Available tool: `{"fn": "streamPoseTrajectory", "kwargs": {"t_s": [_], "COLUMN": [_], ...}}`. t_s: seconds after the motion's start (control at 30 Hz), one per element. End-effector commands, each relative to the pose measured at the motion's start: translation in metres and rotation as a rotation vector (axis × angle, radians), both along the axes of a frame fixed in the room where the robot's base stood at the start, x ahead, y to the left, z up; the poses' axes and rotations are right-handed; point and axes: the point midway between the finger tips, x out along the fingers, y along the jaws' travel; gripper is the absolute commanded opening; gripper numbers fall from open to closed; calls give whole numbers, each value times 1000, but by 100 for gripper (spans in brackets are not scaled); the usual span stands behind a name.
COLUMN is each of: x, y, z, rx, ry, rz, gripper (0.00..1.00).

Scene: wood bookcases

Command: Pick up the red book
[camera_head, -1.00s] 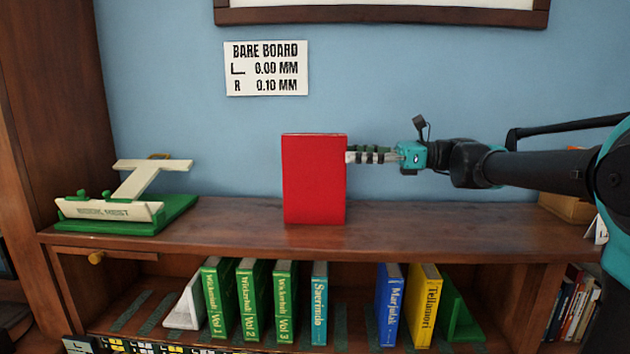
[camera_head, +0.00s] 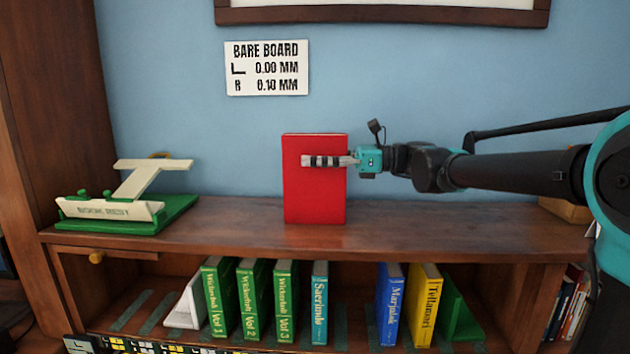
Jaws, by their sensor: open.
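The red book (camera_head: 315,198) stands upright on the top of the wooden bookcase, its flat red cover facing me. My gripper (camera_head: 308,161) reaches in from the right at the book's upper half. One striped finger shows in front of the cover, extending past the middle of the book. The other finger is hidden, apparently behind the book. The jaws are open, and I cannot tell whether the visible finger touches the cover.
A green and cream book rest (camera_head: 125,212) stands on the left of the bookcase top (camera_head: 420,228). Several books, including a yellow one (camera_head: 424,305), stand on the shelf below. The top is clear on both sides of the red book.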

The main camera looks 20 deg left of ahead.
Motion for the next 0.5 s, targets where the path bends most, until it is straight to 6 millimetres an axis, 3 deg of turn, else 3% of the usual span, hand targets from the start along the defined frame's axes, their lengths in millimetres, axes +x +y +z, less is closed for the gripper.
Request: {"fn": "streamPoseTrajectory", "kwargs": {"t_s": [0.1,0.5], "x": [0,0], "y": [0,0], "z": [0,0], "rx": [0,0], "ry": [0,0], "rz": [0,0], "gripper": [56,6]}}
